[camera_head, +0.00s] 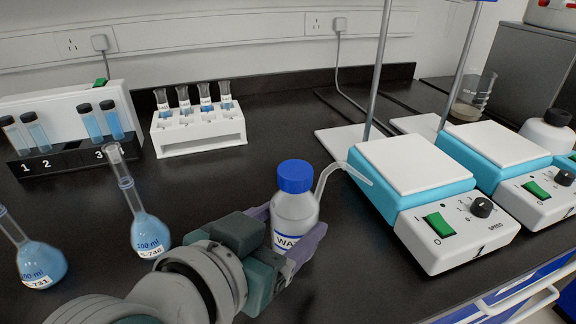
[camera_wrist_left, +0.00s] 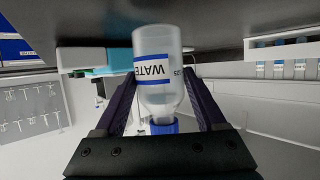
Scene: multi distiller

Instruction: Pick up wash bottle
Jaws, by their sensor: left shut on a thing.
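The wash bottle (camera_head: 295,213) is a clear bottle with a blue cap, a bent clear spout on its right and a blue-and-white label. In the head view it stands upright in the middle, left of the nearest stirrer. My left gripper (camera_head: 290,238) is shut on it, with a finger on each side of the body. The left wrist view shows the bottle (camera_wrist_left: 155,72) upside down in the picture, between the two dark fingers (camera_wrist_left: 163,95). Whether its base touches the bench is hidden in the head view. My right gripper is not in view.
Two blue-and-white stirrers (camera_head: 430,215) (camera_head: 500,150) with metal rods stand at the right. Flasks of blue liquid (camera_head: 150,232) (camera_head: 40,262) stand at the left. A white rack (camera_head: 200,143) and a black tube rack (camera_head: 70,162) stand behind. The black bench (camera_head: 285,125) is clear behind the bottle.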

